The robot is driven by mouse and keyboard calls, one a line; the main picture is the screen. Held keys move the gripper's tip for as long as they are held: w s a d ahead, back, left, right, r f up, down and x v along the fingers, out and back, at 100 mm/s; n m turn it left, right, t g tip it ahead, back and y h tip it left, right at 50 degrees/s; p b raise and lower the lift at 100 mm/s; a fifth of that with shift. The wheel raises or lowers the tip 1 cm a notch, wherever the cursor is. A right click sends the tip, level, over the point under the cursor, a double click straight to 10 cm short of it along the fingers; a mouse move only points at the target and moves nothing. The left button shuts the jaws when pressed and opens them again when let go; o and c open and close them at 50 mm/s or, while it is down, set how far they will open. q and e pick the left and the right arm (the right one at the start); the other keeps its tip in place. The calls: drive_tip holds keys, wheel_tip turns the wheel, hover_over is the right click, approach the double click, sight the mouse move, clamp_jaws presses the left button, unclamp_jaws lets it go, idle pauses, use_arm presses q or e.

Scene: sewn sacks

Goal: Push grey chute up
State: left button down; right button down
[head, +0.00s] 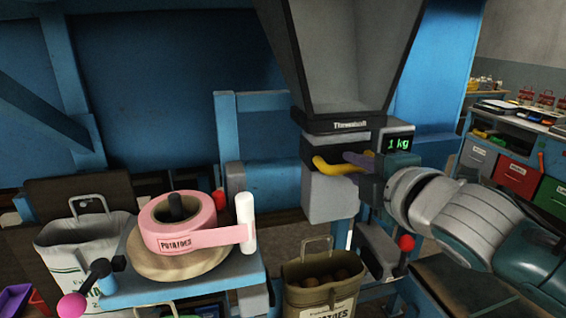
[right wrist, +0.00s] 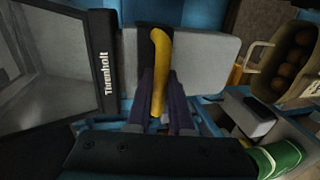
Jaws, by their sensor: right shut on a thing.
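The light grey chute (head: 330,199) hangs under the large grey hopper (head: 345,50), with a yellow handle (head: 335,168) on its front. My right gripper (head: 352,163) has purple fingers and is shut on the yellow handle. In the right wrist view, the handle (right wrist: 159,55) runs up between the two fingers (right wrist: 163,100), with the grey chute (right wrist: 205,62) behind it. An olive sack (head: 318,296) holding potatoes stands open below the chute; it also shows in the right wrist view (right wrist: 262,72). My left gripper is not in view.
A green display (head: 398,143) reads 1 kg beside the chute. A red-knobbed lever (head: 406,243) stands below my right wrist. At the left are a pink label roll (head: 178,222) on a blue stand and a white sack (head: 85,238). A drawer bench (head: 515,160) stands far right.

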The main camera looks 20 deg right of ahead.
drive_tip(key=c, duration=1)
unclamp_jaws()
drive_tip(key=shift+r, duration=0.4)
drive_tip(key=shift+o, duration=1)
drive_tip(key=shift+f, duration=0.15)
drive_tip(key=shift+s, duration=0.1)
drive_tip(key=b+v, duration=0.1)
drive_tip(key=v, duration=0.8)
drive_tip(key=shift+s+b, duration=0.35)
